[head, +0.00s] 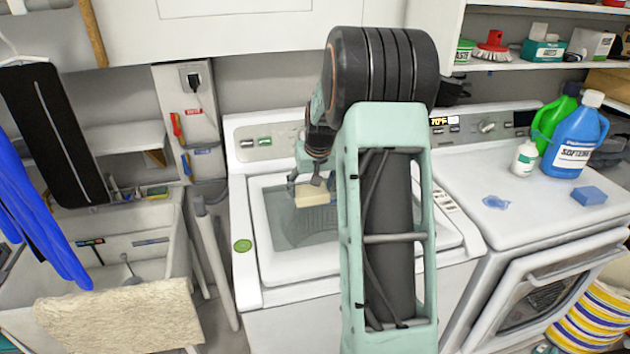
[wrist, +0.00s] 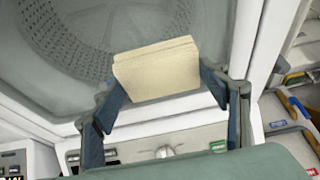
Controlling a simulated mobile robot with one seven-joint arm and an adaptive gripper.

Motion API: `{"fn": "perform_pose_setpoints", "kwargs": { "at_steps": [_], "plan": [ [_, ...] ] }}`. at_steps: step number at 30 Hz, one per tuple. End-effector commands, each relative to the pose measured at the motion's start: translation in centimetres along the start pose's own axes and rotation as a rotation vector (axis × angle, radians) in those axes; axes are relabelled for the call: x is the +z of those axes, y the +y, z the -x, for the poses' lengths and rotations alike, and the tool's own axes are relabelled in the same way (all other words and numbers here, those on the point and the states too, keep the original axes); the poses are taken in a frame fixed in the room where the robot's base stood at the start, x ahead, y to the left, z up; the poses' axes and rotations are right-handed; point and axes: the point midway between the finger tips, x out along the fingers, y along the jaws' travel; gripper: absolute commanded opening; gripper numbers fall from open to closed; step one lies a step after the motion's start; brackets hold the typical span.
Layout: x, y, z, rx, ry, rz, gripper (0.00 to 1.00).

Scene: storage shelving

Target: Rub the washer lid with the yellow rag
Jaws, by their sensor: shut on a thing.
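The yellow rag (head: 312,196) is a pale yellow folded block over the washer lid in the head view. It also shows in the wrist view (wrist: 157,70), held between the two fingers. My gripper (wrist: 165,82) is shut on the rag. In the head view my gripper (head: 318,180) is above the lid's left half. The washer lid (head: 272,262) is closed, with a white frame and a see-through grey window, the drum showing beneath. I cannot tell whether the rag touches the lid. My arm hides the lid's right part.
A dryer (head: 470,175) stands right of the washer, with a blue detergent jug (head: 575,140), a green jug (head: 550,120), a white bottle (head: 524,158) and a blue sponge (head: 589,195) on top. A sink (head: 110,250) is at left. The control panel (head: 265,135) rises behind the lid.

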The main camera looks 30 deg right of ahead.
Motion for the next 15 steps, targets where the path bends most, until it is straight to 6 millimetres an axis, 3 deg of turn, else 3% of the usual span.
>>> {"fn": "perform_pose_setpoints", "kwargs": {
  "at_steps": [6, 15],
  "plan": [
    [-0.9, -0.4, 2.0, 0.0, 0.002, 0.002, 0.45],
    [-0.9, -0.5, 2.3, 0.0, 0.001, 0.002, 0.45]
  ]
}}
